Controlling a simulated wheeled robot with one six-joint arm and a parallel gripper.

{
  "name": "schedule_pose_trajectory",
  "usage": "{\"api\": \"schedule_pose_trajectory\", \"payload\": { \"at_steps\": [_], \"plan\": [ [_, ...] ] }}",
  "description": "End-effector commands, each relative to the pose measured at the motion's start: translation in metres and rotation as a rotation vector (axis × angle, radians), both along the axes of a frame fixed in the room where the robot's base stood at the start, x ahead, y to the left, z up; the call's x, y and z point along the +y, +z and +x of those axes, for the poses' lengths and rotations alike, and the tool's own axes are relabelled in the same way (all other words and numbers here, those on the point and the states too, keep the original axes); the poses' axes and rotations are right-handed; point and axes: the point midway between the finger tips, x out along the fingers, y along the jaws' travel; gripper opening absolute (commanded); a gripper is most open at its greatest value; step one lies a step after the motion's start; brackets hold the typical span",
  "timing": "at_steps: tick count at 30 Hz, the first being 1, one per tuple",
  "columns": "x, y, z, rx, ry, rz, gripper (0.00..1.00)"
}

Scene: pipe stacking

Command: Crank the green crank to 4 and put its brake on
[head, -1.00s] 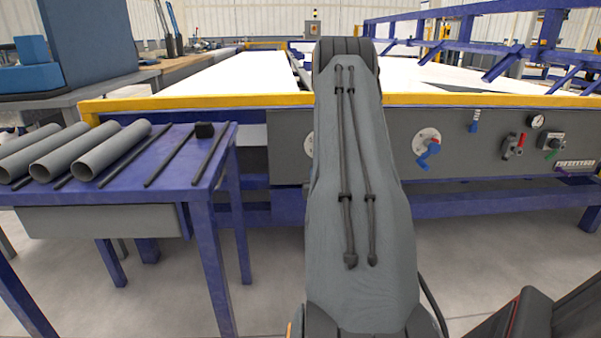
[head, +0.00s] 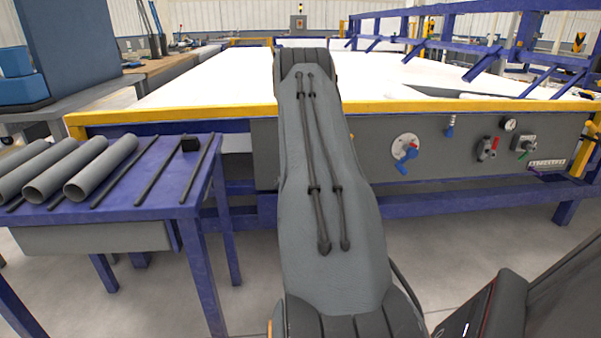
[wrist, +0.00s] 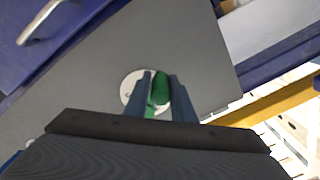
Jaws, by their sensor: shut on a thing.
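The green crank (wrist: 161,84) shows in the wrist view, in front of a round white plate (wrist: 129,88) on a grey panel. My gripper (wrist: 161,80) has one finger on each side of the crank's green grip and is shut on it. The fingers cover part of the plate, so I cannot read the number or make out a brake. In the head view my arm hides the green crank and my gripper.
In the head view, a blue crank (head: 405,153) sits on the grey panel (head: 370,160), with a red-handled valve (head: 489,147), a green-handled valve (head: 525,146) and a gauge (head: 509,125) to its right. A blue table (head: 190,205) with grey pipes (head: 101,168) stands left.

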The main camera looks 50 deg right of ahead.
Motion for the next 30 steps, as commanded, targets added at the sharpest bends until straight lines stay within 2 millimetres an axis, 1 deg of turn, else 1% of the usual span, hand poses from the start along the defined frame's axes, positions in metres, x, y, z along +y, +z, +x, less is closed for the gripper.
{"api": "schedule_pose_trajectory", "payload": {
  "at_steps": [1,6,17,18,20,21,30],
  "plan": [
    [0.0043,0.0047,0.0043,-0.011,0.007,0.001,0.0],
    [0.0104,0.0062,0.0093,-0.027,0.015,0.016,0.0],
    [0.0103,0.0075,0.0098,-0.031,0.014,0.016,0.0],
    [0.0102,0.0076,0.0097,-0.031,0.014,0.016,0.24],
    [0.0101,0.0076,0.0097,-0.031,0.014,0.016,0.34],
    [0.01,0.0072,0.0096,-0.03,0.013,0.017,0.37],
    [0.0116,0.0047,0.0072,-0.027,0.012,0.021,0.37]
  ]
}}
